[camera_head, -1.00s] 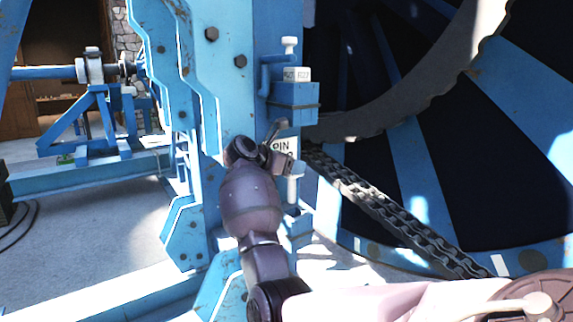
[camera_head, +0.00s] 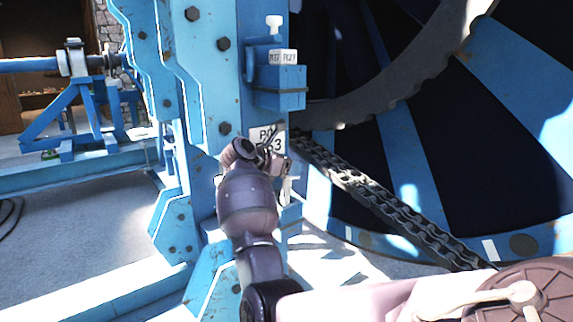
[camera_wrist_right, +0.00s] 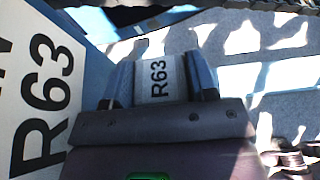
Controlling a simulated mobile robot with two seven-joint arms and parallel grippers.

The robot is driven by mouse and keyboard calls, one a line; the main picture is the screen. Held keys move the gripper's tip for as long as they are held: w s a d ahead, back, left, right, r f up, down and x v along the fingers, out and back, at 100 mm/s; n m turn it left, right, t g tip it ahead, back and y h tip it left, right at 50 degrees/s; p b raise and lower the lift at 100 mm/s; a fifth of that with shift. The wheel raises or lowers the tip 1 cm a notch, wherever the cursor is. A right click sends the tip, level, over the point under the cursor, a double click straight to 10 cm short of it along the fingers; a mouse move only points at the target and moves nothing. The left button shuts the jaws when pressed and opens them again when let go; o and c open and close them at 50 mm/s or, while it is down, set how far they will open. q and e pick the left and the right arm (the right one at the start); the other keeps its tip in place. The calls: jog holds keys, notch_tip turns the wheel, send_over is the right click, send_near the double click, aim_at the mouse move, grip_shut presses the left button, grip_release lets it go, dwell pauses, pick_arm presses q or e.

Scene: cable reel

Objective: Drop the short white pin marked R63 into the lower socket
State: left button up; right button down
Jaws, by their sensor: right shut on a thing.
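My right gripper (camera_head: 277,162) is shut on the white pin in front of the blue post. In the right wrist view, a white face marked R63 (camera_wrist_right: 158,80) sits between the two fingers (camera_wrist_right: 158,92). In the head view a white part of the pin (camera_head: 287,188) shows just below the gripper. A white sign (camera_head: 273,136) on the post reads R63 in part; it also shows large at the left of the wrist view (camera_wrist_right: 40,90). A blue bracket (camera_head: 291,214) is below the gripper; its socket opening is hidden. My left gripper is not in view.
A blue box (camera_head: 280,92) with white tags on top juts from the post above the sign, and a white knob (camera_head: 274,24) stands above it. A heavy chain (camera_head: 390,205) runs down to the right, beside the large blue reel (camera_head: 415,170).

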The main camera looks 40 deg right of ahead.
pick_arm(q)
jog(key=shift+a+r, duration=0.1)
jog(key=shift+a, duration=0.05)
pick_arm(e)
jog(key=shift+w+r, duration=0.1)
jog(key=shift+r, duration=0.1)
jog(key=shift+a, duration=0.1)
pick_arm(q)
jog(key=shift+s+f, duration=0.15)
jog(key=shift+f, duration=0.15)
pick_arm(e)
jog(key=shift+w, duration=0.2)
pick_arm(q)
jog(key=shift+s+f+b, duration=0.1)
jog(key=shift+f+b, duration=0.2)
jog(key=shift+b, duration=0.05)
pick_arm(e)
jog(key=shift+f, duration=0.4)
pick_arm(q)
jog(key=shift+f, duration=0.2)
pick_arm(e)
jog(key=shift+f, duration=0.35)
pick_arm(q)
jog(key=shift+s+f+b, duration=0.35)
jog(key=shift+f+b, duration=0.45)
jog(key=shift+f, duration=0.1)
pick_arm(e)
jog(key=shift+f, duration=1.3)
